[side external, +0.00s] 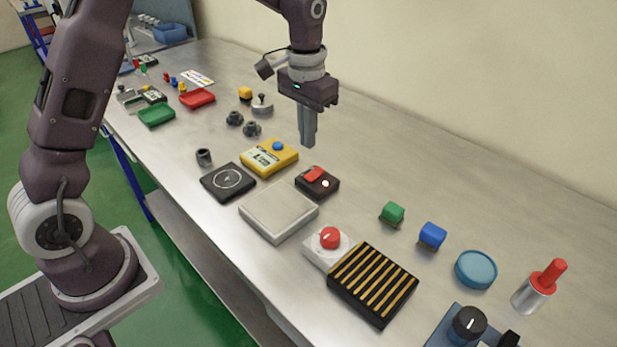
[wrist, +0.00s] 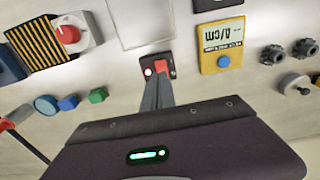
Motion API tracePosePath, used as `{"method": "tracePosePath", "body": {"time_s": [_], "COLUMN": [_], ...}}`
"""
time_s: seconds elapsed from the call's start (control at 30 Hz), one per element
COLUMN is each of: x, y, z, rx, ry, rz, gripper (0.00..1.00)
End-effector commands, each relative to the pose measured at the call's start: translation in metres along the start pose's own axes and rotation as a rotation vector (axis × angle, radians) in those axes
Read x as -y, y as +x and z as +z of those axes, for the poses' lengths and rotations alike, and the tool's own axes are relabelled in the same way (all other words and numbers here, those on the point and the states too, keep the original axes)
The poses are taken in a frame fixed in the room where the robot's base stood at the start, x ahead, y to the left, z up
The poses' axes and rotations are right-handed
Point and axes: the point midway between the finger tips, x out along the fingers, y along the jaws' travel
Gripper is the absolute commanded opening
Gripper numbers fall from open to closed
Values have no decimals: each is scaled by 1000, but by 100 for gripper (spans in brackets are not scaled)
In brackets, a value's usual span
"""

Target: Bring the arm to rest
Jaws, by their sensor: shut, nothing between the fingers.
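My gripper (side external: 308,140) points down above the bench, with its two fingers together and nothing between them. In the side external view it hangs in the air over the area behind a small black switch box (side external: 317,183) with a red rocker and a lit white spot. In the wrist view the closed fingers (wrist: 158,92) reach toward that same switch box (wrist: 158,68) and cover its lower part. The fingers look apart from the box.
A yellow meter (side external: 268,158), a grey plate (side external: 278,212), a red button box (side external: 330,243) and a black-and-gold striped block (side external: 373,284) stand nearby. Green (side external: 392,213) and blue (side external: 432,235) blocks lie to the right. Bare bench lies behind the gripper, before the wall.

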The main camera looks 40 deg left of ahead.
Motion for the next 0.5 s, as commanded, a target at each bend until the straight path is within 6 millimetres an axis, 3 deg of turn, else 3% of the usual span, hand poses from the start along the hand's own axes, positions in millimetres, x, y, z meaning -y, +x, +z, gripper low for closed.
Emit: {"method": "tracePosePath", "body": {"time_s": [0.1, 0.23, 0.3, 0.4, 0.5], "x": [-6, -12, -15, -17, -19], "y": [-64, -118, -132, -133, -125], "z": [45, 126, 170, 223, 258], "rx": [-99, -227, -296, -377, -435], "ry": [1, 1, 1, 1, 0], "rz": [-5, -8, -7, -4, -1], "gripper": [0, 0, 0, 0, 0]}}
